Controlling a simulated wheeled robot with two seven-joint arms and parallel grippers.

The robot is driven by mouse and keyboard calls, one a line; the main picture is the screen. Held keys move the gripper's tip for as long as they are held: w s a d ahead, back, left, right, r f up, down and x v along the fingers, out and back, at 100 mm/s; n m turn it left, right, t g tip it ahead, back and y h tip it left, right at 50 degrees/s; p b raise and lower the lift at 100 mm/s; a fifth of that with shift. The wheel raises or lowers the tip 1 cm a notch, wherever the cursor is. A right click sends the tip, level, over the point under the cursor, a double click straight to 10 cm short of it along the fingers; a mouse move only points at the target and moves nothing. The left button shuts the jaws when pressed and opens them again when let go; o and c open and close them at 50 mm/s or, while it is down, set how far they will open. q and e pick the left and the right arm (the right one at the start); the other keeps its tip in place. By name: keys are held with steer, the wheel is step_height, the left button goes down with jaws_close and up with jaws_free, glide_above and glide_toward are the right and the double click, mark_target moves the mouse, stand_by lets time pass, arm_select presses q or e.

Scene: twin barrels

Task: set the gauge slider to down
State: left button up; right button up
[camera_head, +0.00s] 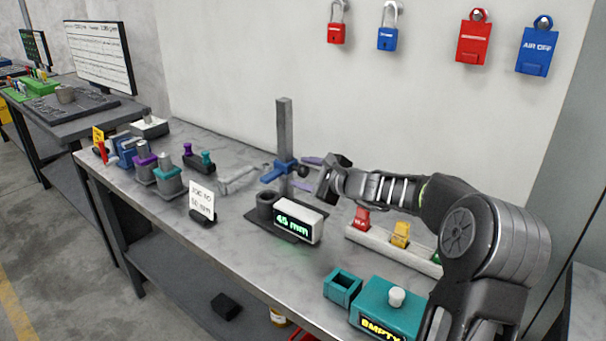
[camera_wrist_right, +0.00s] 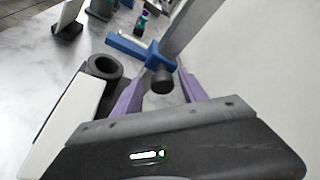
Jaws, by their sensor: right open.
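The height gauge has a grey upright post (camera_head: 284,130) with a blue slider (camera_head: 279,171) partway up. The slider also shows in the wrist view (camera_wrist_right: 135,47). A black knob (camera_wrist_right: 161,80) sticks out from the slider. The gauge display (camera_head: 297,222) reads 45 mm in green. My right gripper (camera_head: 305,174) is open at the slider, its purple fingers pointing at it. In the wrist view, the knob appears between the two fingers (camera_wrist_right: 160,87), with gaps at both sides. My left gripper is not in view.
A dark cup (camera_head: 266,207) stands on the gauge base beside the display. A white card (camera_head: 202,200) and vises (camera_head: 168,180) stand to the left. A rail with coloured pieces (camera_head: 400,236) and a teal box (camera_head: 388,308) lie at the right, near my arm. The wall is behind.

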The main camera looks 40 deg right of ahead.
steer(key=v, duration=0.7)
steer(key=shift+b, duration=0.35)
steer(key=shift+s+f, duration=0.1)
